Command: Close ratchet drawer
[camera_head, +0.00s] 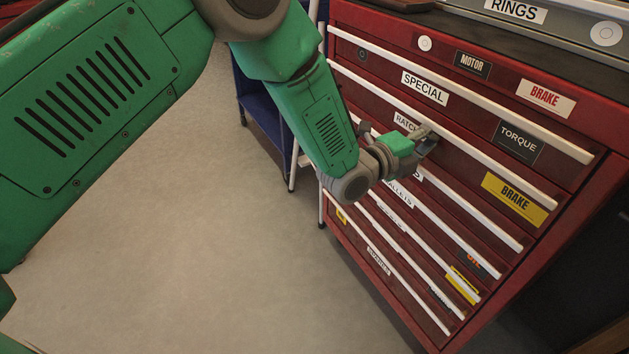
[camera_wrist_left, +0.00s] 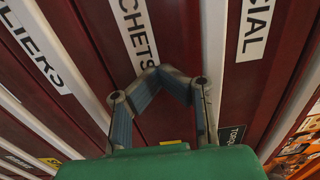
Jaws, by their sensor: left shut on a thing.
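The ratchet drawer (camera_head: 465,172) is a dark red front in the red tool cabinet, with a white handle strip (camera_head: 505,176) along its top edge. Its RATCHETS label is partly covered by my gripper in the head view and shows large in the left wrist view (camera_wrist_left: 138,35). My left gripper (camera_head: 428,138) is at this handle strip, just right of the label. My right gripper is not in view.
The SPECIAL drawer (camera_head: 455,110) is above and the PLIERS drawer (camera_wrist_left: 40,50) adjoins on the other side. Several more labelled drawers lie below. A blue cart (camera_head: 262,110) stands left of the cabinet. The grey floor (camera_head: 200,240) is clear.

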